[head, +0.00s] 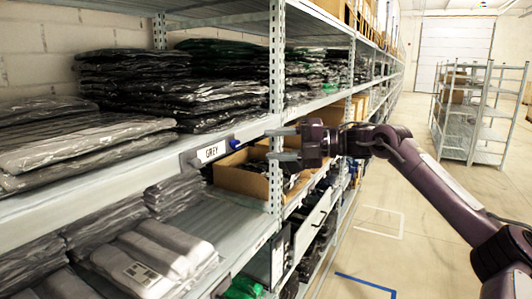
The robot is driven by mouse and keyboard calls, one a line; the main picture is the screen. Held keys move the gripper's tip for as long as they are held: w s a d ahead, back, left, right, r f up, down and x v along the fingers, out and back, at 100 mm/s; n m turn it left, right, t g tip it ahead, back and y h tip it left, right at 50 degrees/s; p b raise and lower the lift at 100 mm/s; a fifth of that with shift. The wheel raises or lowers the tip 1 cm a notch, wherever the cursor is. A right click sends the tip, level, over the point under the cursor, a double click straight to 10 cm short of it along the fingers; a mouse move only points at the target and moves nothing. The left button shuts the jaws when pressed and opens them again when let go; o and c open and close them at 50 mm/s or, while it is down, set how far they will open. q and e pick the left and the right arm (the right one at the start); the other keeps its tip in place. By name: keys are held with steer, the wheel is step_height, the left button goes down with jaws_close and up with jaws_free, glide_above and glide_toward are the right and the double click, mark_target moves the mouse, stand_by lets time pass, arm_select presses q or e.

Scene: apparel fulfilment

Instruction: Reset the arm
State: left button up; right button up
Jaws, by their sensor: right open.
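My right arm (440,185) comes in from the right edge and reaches left toward the shelving. Its gripper (280,144) is open, with the two fingers apart one above the other, pointing left in front of a shelf upright. I see nothing between the fingers. The fingertips are near the upright and the shelf edge; whether they touch cannot be told. My left gripper is not in view.
A long metal shelf rack (240,131) holds stacks of bagged clothing (85,150). A "GREY" label (211,152) is on the shelf edge. A cardboard box (240,178) sits on the shelf below. The aisle floor (400,235) is clear.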

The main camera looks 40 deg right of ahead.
stand_by(0.5)
